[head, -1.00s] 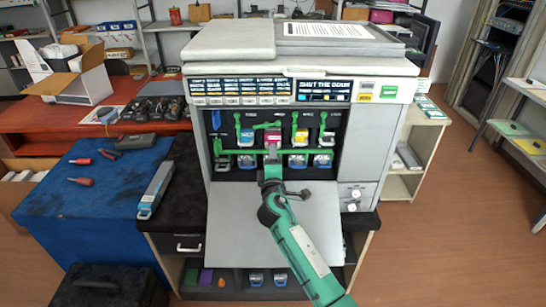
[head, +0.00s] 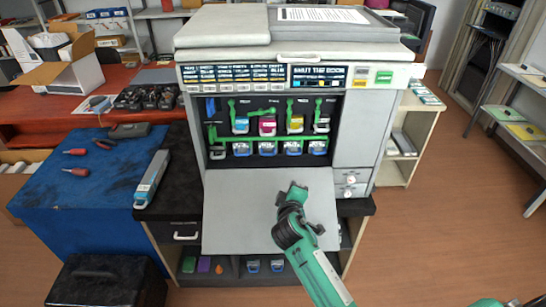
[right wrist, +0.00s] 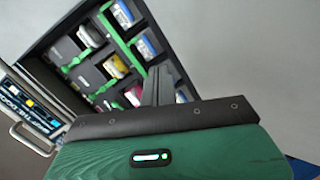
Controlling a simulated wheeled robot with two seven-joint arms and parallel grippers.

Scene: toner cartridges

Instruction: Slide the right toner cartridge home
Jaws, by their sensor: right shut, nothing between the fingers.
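The open printer (head: 262,160) has an upper row of cartridges in its bay: cyan (head: 240,125), magenta (head: 267,127), yellow (head: 295,123) and a dark-and-white one at the right end (head: 321,124). All sit in their slots; how deep each sits I cannot tell. Green levers stand above them. My right gripper (head: 294,188) is shut and empty, in front of and below the bay, over the lowered door. In the right wrist view its fingers (right wrist: 158,85) are together, with the yellow cartridge (right wrist: 115,66) and magenta cartridge (right wrist: 132,95) beyond. My left gripper is out of view.
The lowered grey door (head: 235,220) juts out below the bay. Several blue-and-white units (head: 267,148) line the lower row. A long grey cartridge (head: 152,180) lies on the dark counter at the left. A blue table (head: 60,200) holds screwdrivers.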

